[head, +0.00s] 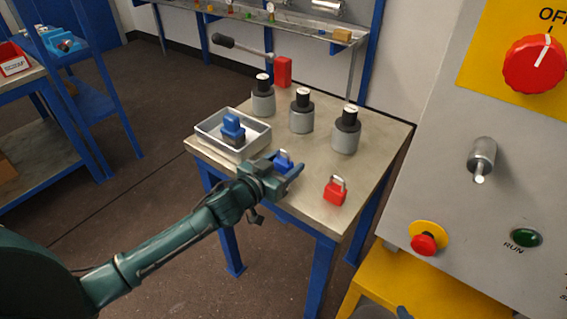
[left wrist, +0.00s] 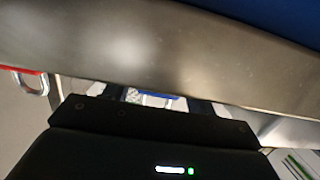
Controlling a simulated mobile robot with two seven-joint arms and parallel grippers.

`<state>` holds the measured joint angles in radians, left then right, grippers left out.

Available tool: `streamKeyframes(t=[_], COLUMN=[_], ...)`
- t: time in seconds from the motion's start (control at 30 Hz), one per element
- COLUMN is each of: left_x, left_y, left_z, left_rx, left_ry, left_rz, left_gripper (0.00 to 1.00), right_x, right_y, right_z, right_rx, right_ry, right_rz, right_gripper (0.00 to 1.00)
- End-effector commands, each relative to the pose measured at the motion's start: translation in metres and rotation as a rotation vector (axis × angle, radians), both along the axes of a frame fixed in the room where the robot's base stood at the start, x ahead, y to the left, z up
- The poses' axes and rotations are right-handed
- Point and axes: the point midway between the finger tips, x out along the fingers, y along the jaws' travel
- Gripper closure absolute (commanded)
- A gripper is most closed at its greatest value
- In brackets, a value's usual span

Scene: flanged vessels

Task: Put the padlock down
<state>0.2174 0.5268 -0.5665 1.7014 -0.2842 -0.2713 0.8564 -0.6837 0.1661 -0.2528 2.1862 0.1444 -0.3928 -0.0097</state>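A blue padlock (head: 284,162) with a silver shackle is between the fingers of my left gripper (head: 290,172), near the front of the metal-topped table (head: 300,195). The fingers look closed on it and partly hide it. I cannot tell whether it touches the tabletop. In the left wrist view a strip of the blue padlock (left wrist: 152,97) shows between the dark fingers. A red padlock (head: 335,191) stands on the table to the right, its shackle up; its shackle also shows in the left wrist view (left wrist: 32,84). A small blue-grey tip at the bottom edge may be my right gripper (head: 404,312).
A grey tray (head: 259,141) holding a blue and dark block stands left of the gripper. Several grey cylinders with black tops (head: 301,112) and a red block (head: 283,72) stand behind. A control panel (head: 440,150) rises at the right. Tabletop between the red padlock and cylinders is clear.

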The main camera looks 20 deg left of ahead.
Motion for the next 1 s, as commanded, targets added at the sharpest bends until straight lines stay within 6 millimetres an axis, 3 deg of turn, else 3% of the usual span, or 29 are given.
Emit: streamKeyframes(t=[0.43,1.0], left_x=[-0.005,-0.099], left_y=[0.002,0.036], left_z=[0.003,0.018], left_rx=[0.001,-0.001], left_ry=[0.002,0.001], left_rz=[0.000,0.000], left_gripper=[0.37,0.37], right_x=[0.000,-0.002], right_y=[0.000,0.000], right_z=[0.002,-0.001], right_rx=[-0.002,-0.009], right_ry=[-0.001,0.009], right_rz=[0.000,0.001], right_gripper=[0.64,0.64])
